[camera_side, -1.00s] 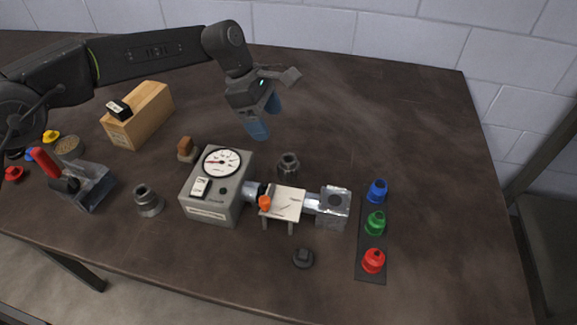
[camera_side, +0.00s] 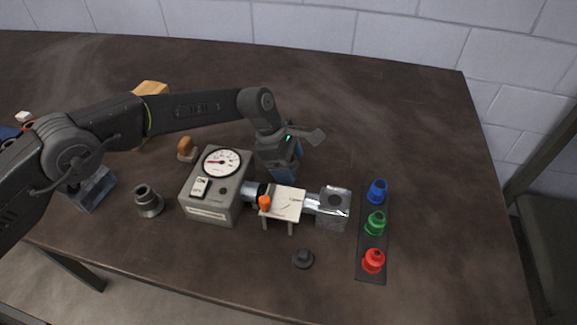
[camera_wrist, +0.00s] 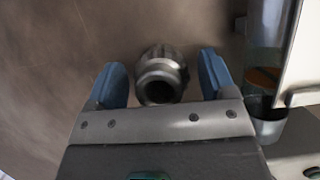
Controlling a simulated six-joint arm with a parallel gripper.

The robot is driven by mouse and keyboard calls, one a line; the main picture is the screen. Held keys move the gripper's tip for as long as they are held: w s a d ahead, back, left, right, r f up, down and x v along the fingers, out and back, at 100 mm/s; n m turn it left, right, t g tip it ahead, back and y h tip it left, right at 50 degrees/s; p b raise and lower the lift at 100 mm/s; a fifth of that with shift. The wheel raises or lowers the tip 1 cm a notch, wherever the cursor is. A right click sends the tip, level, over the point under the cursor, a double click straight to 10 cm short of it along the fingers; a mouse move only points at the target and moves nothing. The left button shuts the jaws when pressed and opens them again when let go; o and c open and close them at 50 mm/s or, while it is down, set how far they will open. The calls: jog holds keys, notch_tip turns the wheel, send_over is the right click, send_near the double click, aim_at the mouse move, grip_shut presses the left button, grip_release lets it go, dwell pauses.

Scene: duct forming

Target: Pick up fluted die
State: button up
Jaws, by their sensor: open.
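The fluted die (camera_wrist: 160,66) is a dark grey metal piece with a ribbed body and a round hollow end. In the wrist view it lies between the two blue fingers of my gripper (camera_wrist: 168,80), with a gap on each side. The fingers are apart and hold nothing. In the side view my gripper (camera_side: 287,172) is low behind the bench machine, and it hides the die there.
The machine with a gauge (camera_side: 211,188) and the small platform (camera_side: 287,203) stand close in front of my gripper. A similar grey die (camera_side: 148,201) stands left. Blue, green and red pieces line a dark strip (camera_side: 363,237) at right. A small dark knob (camera_side: 303,259) lies in front.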

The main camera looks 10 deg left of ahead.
jog(key=shift+d+f, duration=0.15)
jog(key=shift+f, duration=0.1)
jog(key=shift+c, duration=0.2)
jog(key=c, duration=1.2)
jog(key=shift+r, duration=0.1)
jog(key=shift+c, duration=0.3)
jog(key=shift+r, duration=0.1)
